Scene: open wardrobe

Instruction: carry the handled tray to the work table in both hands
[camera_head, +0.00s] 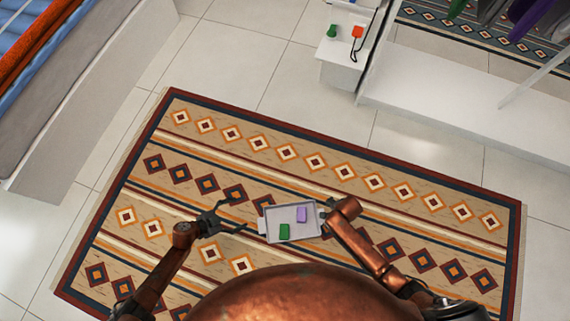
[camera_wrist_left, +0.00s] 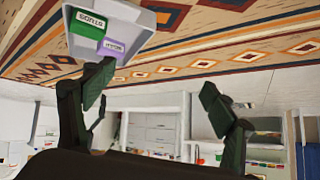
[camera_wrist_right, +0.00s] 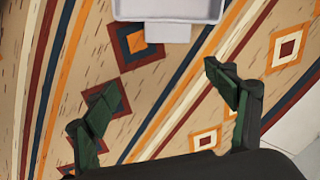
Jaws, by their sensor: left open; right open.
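The light grey handled tray (camera_head: 273,215) shows against the patterned rug, in front of my body. It holds a green block (camera_head: 284,231) and a purple block (camera_head: 302,214). My left gripper (camera_head: 237,215) is open and empty, just left of the tray's left handle, apart from it. In the left wrist view the tray's labelled blocks show at the top left, beyond the open fingers (camera_wrist_left: 157,80). My right gripper (camera_head: 327,208) is at the tray's right end; in the right wrist view its fingers (camera_wrist_right: 163,82) are open, with the tray handle (camera_wrist_right: 168,33) ahead of them. No work table is identifiable.
A patterned rug (camera_head: 400,205) covers the pale tiled floor. A bed-like piece (camera_head: 60,110) stands at the upper left. A white unit (camera_head: 342,75) with small green and red items stands at the top, beside the open wardrobe (camera_head: 450,92) with hanging clothes. The rug's right part is clear.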

